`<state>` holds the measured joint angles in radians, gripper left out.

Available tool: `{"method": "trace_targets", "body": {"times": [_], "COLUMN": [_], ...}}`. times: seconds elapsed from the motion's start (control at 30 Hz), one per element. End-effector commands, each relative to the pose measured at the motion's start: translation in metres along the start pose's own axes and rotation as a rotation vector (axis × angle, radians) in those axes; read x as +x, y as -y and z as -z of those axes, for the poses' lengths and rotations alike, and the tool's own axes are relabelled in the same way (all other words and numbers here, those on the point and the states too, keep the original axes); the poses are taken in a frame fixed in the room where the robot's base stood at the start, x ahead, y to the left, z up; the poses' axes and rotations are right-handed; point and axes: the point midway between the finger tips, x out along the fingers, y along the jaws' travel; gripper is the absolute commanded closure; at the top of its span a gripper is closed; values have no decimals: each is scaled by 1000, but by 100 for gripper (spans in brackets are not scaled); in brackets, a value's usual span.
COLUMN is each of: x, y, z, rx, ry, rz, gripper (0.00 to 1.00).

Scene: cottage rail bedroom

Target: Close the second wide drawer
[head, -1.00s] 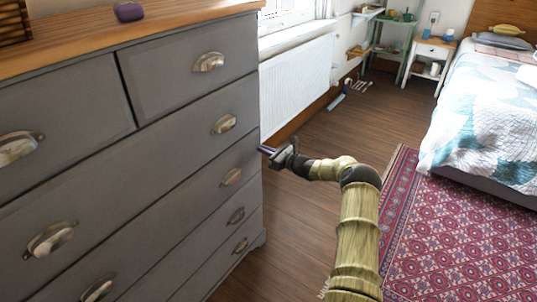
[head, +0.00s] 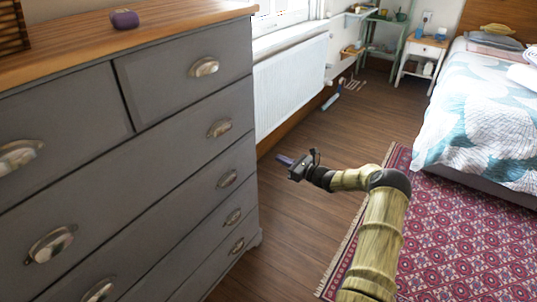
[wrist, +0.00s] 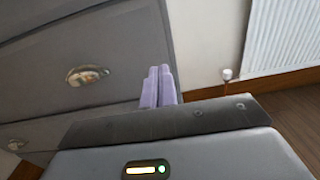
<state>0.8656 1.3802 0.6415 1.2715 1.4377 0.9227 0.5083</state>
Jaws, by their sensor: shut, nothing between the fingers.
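The grey chest of drawers (head: 130,150) fills the left of the head view. Below its two small top drawers are several wide drawers with cup handles. The second wide drawer (head: 175,225) carries a handle (head: 227,179) near its right end. Its front looks level with the fronts around it; I see no clear gap. My gripper (head: 286,160) is to the right of the chest, apart from it, above the floor. In the wrist view its purple fingers (wrist: 158,86) are together and empty, with a drawer handle (wrist: 87,75) to their left.
A wooden top with a small purple object (head: 125,19) covers the chest. A white radiator (head: 291,84) hangs beyond it. The bed (head: 480,110) and patterned rug (head: 460,240) are at right. Bare wooden floor (head: 300,220) lies between chest and rug.

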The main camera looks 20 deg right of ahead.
Motion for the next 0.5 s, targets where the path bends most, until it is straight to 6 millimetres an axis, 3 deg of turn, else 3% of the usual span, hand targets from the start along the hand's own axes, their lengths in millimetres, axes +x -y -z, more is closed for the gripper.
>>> {"method": "trace_targets", "body": {"times": [0.2, 0.5], "x": [-31, -41], "y": [-5, -6], "z": [-1, 0], "rx": [0, -1], "ry": [0, 0], "rz": [-12, -14], "gripper": [100, 100]}}
